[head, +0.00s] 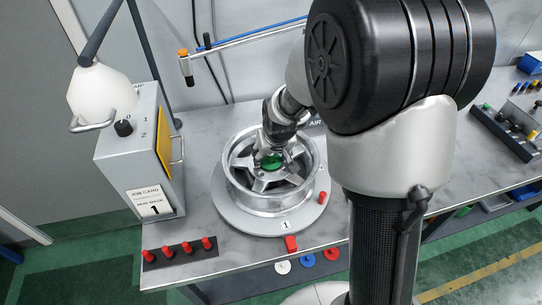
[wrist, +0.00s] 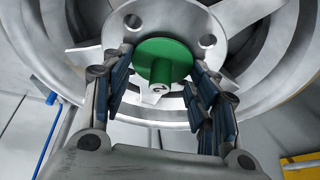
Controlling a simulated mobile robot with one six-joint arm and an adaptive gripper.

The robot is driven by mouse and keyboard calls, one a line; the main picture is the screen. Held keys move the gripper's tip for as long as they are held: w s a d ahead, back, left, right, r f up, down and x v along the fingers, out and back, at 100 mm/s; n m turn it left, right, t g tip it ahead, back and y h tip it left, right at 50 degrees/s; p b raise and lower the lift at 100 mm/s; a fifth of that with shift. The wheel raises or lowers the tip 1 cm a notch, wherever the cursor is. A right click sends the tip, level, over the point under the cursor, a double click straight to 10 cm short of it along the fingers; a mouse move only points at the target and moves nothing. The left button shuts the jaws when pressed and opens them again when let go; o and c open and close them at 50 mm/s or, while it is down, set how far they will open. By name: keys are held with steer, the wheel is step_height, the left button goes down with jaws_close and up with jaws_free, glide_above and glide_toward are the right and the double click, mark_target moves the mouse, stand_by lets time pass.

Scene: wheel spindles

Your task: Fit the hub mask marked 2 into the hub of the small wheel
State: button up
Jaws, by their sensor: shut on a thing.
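The green hub mask (wrist: 165,58) is a round disc with a short stem, and its stem end carries a dark mark that looks like a 2. It lies over the centre of the silver spoked wheel (wrist: 255,60); I cannot tell whether it is seated in the hub. My gripper (wrist: 160,88) is shut on the mask, with a blue-padded finger on each side. In the head view the mask (head: 271,161) shows green at the middle of the wheel (head: 265,196), partly hidden by my gripper (head: 271,150). The wheel lies flat on a round plate (head: 285,225) labelled 1.
A grey box (head: 118,158) with a card reading 1 stands left of the wheel. Red pegs (head: 180,251) stand on a dark strip at front left, and a red block (head: 291,243) sits at the plate's front. A tool rack (head: 505,133) stands at far right.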

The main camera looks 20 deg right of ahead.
steer(key=shift+o, duration=0.2)
steer(key=shift+s+f, duration=0.55)
steer(key=shift+f, duration=0.35)
steer(key=shift+c, duration=0.8)
steer(key=o, duration=1.1)
steer(key=shift+w+f, duration=0.2)
steer(key=shift+w, duration=0.2)
steer(key=shift+o, duration=0.2)
steer(key=shift+s, duration=0.1)
steer(key=shift+r, duration=0.2)
